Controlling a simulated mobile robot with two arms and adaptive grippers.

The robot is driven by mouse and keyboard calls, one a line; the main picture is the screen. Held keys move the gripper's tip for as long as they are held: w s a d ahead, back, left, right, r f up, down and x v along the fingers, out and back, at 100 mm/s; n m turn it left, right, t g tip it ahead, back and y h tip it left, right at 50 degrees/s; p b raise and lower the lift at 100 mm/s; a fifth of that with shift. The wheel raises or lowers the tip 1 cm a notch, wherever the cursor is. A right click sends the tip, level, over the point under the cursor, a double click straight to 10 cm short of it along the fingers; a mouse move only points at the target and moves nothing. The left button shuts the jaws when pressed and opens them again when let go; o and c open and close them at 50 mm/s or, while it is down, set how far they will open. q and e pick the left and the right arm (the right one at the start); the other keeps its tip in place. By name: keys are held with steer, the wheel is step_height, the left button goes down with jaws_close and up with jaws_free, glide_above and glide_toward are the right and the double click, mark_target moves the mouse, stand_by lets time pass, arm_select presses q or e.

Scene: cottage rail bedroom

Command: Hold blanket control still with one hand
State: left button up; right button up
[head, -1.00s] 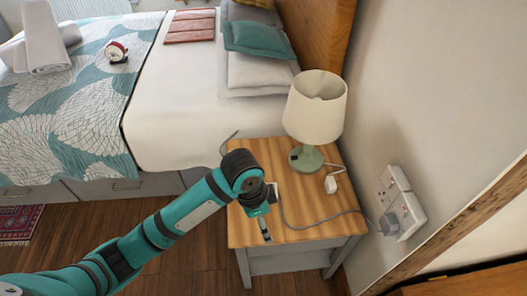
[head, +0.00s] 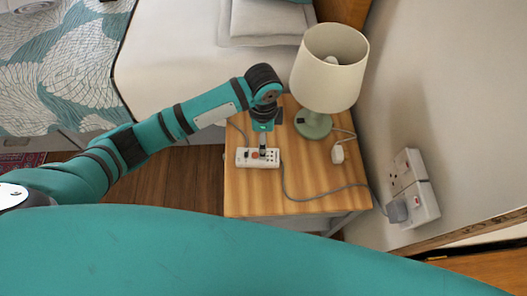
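My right gripper is not in view.
A lamp (head: 328,75) with a cream shade and green base stands at the table's back. A white plug (head: 338,154) lies beside it. A wall socket (head: 412,188) is at right. The bed (head: 170,65) is behind. A large teal part of mine covers the bottom.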

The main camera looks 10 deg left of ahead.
mark_target(258, 158)
arm_select(q)
step_height(258, 158, down, 11)
steer(key=shift+f+b, duration=0.2)
steer(key=shift+b, duration=0.4)
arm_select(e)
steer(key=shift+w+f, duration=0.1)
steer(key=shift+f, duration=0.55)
arm_select(q)
steer(key=c, duration=1.4)
steer(key=shift+o, duration=0.2)
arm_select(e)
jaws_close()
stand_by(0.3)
